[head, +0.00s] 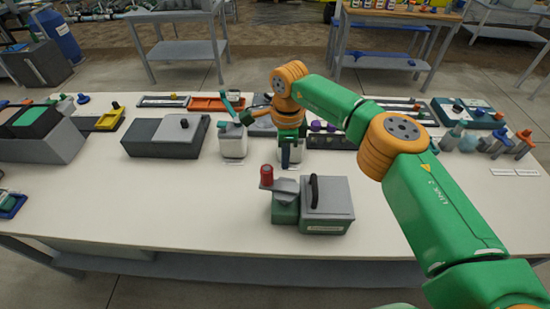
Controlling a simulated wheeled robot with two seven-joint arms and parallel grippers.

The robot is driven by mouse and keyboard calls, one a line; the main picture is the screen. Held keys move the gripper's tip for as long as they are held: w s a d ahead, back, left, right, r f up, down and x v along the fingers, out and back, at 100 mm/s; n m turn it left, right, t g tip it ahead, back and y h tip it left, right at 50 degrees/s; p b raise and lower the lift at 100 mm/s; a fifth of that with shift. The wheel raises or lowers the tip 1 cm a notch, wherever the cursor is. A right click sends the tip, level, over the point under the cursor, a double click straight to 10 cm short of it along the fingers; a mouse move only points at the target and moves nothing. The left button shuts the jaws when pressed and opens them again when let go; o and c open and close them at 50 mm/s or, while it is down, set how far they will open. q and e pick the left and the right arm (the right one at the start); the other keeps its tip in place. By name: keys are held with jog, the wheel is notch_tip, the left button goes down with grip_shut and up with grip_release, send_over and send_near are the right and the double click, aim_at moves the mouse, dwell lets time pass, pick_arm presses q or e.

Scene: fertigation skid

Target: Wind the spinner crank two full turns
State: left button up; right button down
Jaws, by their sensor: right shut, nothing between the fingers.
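The likely spinner crank (286,186) is a flat grey arm on a green block, with an upright red knob (266,176) at its left end. It stands near the front middle of the white table, beside a grey box. My right gripper (286,165) points down behind the crank, apart from the red knob and to its right in the picture. Its dark fingers are shut and empty. My right arm reaches in from the right. My left gripper is not in view.
The grey box (327,208) with a black handle adjoins the crank's right side. A white container (233,141) with a teal top stands behind left, near a dark box (157,138). Trays and bottles line the table's back. The front left of the white table (150,205) is clear.

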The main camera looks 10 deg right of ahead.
jog(key=shift+s+d, duration=0.1)
jog(key=shift+d, duration=0.4)
jog(key=shift+d, duration=0.15)
jog(key=shift+s+d+f, duration=0.1)
jog(key=shift+s+d, duration=0.35)
jog(key=shift+d, duration=0.15)
jog(key=c, duration=1.1)
grip_release()
jog(key=shift+a, duration=0.1)
